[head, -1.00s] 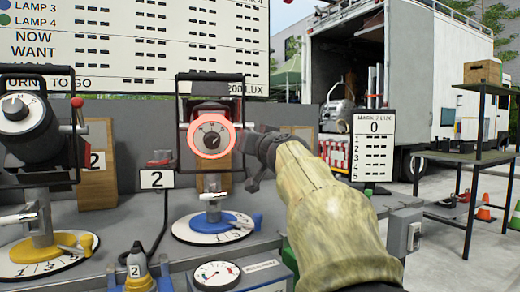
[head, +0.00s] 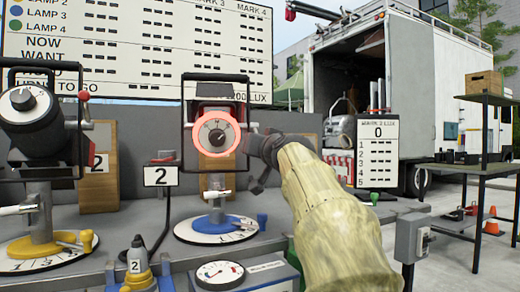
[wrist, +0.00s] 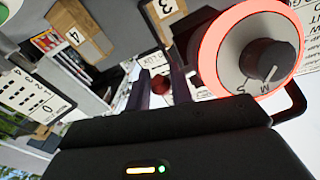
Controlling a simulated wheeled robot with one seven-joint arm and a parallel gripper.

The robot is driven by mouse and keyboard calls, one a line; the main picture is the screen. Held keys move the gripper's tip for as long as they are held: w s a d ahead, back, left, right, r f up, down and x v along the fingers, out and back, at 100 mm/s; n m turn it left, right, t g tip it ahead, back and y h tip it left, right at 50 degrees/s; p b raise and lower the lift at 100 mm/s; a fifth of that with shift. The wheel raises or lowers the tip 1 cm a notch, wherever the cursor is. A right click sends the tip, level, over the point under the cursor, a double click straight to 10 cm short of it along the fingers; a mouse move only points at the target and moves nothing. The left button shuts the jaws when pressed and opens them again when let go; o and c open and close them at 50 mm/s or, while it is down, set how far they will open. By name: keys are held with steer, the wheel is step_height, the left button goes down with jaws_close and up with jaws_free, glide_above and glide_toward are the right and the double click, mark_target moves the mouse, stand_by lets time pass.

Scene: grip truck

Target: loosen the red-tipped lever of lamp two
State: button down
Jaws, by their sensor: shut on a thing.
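The left lamp (head: 30,118), on a yellow-marked base (head: 35,252) before a board numbered 2, has a red-tipped lever (head: 83,96) on its right side, apart from my gripper. The middle lamp (head: 215,134) has a glowing red ring and a blue base (head: 240,222). My gripper (head: 262,148) is at the right side of this middle lamp's yoke. In the wrist view, a red tip (wrist: 160,86) shows between my gripper's fingers (wrist: 160,97), beside the ringed lamp (wrist: 245,55). My gripper is shut on it. The lever's shaft is hidden.
A placard 2 (head: 161,176) stands between the lamps. A dial meter (head: 221,273) and a yellow-based plug (head: 137,265) are at the front. A grey box (head: 411,240) is at the right. Boards 3 (wrist: 165,8) and 4 (wrist: 75,38) show in the wrist view.

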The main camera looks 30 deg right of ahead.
steer(key=shift+w+f, duration=0.25)
steer(key=shift+f, duration=0.15)
steer(key=c, duration=1.3)
jaws_free()
steer(key=shift+r, duration=0.15)
